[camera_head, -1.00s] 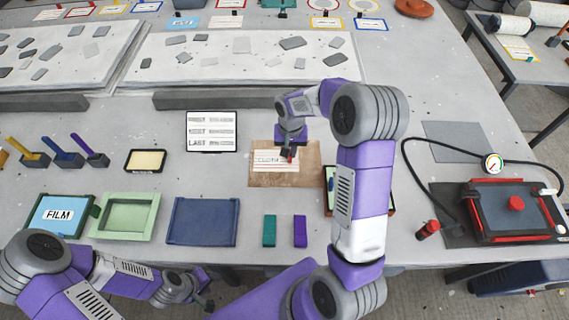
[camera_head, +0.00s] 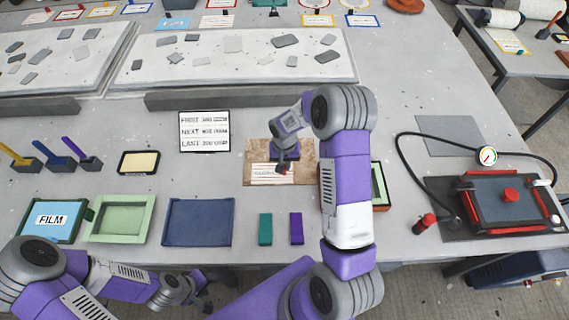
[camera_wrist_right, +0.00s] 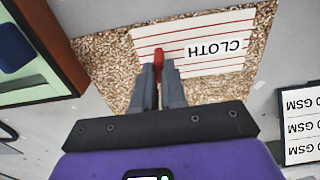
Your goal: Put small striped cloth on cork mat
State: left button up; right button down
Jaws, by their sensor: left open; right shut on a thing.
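The small striped cloth (camera_head: 271,174), white with red stripes and a CLOTH label, is over the front part of the speckled cork mat (camera_head: 307,174). In the right wrist view the cloth (camera_wrist_right: 205,46) lies flat against the mat (camera_wrist_right: 110,60); I cannot tell whether it touches everywhere. My right gripper (camera_head: 284,167) is shut on the cloth's red tab, which shows between the fingertips (camera_wrist_right: 159,75) in the wrist view. My left gripper (camera_head: 204,296) is open and empty, low in front of the table's front edge, away from the cloth.
A weight chart (camera_head: 204,131) stands behind and left of the mat. A framed green-screened box (camera_head: 378,185) is close on the right, partly behind my right arm. Teal (camera_head: 265,229) and purple (camera_head: 296,228) blocks stand in front. A blue tray (camera_head: 198,222) lies front left.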

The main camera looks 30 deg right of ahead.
jog(key=c, duration=1.2)
grip_release()
jog(key=shift+f, duration=0.15)
jog(key=shift+r, duration=0.55)
notch_tip(320, 180, up, 11)
jog(key=shift+s+r+p, duration=0.1)
jog(key=shift+r+p, duration=0.05)
jog(key=shift+p, duration=0.45)
